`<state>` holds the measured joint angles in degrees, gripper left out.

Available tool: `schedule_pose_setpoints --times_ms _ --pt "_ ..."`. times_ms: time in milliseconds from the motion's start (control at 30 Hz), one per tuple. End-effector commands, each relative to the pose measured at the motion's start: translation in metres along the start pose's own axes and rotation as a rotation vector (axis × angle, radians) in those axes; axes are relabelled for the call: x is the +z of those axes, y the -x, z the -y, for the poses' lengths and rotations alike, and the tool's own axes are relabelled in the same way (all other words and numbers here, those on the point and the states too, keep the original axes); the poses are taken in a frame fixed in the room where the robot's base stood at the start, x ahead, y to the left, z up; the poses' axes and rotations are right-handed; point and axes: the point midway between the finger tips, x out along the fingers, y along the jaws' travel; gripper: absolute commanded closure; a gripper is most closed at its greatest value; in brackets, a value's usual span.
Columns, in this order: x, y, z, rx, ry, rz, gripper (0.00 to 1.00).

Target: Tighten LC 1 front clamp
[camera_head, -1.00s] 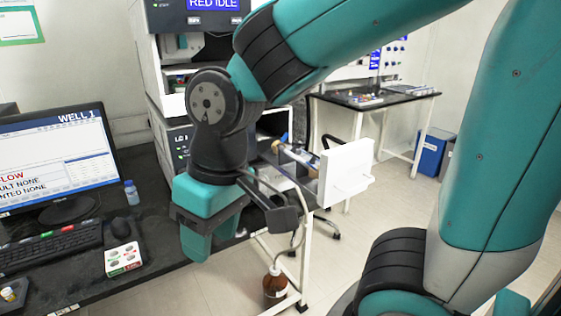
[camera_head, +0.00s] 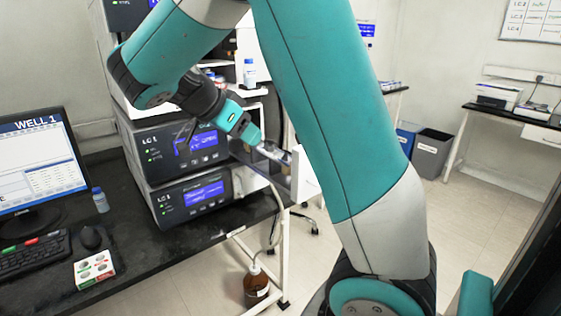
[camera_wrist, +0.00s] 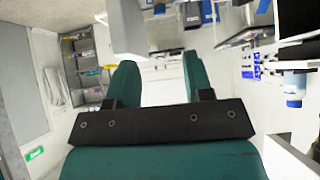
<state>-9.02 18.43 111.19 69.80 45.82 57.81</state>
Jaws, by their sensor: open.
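Two stacked grey units (camera_head: 178,148) with blue screens, marked LC 1, stand at the bench's right end. At their right side is a small metallic fitting (camera_head: 270,152) with a white door-like panel (camera_head: 304,178) beside it. My arm partly covers this area, and I cannot make out which part is the front clamp. My gripper (camera_head: 255,138) is close to the fitting in the head view; I cannot tell whether they touch. In the wrist view my gripper (camera_wrist: 160,75) is open, with nothing between its fingers. A pale block (camera_wrist: 125,27) shows beyond the fingers at the top.
A monitor (camera_head: 42,165), keyboard (camera_head: 36,257) and small box (camera_head: 94,270) occupy the bench's left part. A capped bottle (camera_head: 249,73) stands on a white shelf. An amber bottle (camera_head: 256,285) stands low by the bench frame. Floor to the right is largely clear.

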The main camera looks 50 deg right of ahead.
Motion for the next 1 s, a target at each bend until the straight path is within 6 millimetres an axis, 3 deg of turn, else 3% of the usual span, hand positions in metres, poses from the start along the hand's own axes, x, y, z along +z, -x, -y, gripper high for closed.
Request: schedule_pose_setpoints --times_ms 200,500,700,1000 --pt "-0.001 -0.053 -0.002 0.008 0.001 0.000 0.53" --pt "0.000 -0.113 -0.001 0.005 0.002 0.002 0.53" --pt "0.000 -0.133 -0.001 0.001 0.002 0.002 0.53" --pt "0.001 -0.137 0.000 -0.001 0.003 0.002 0.53"
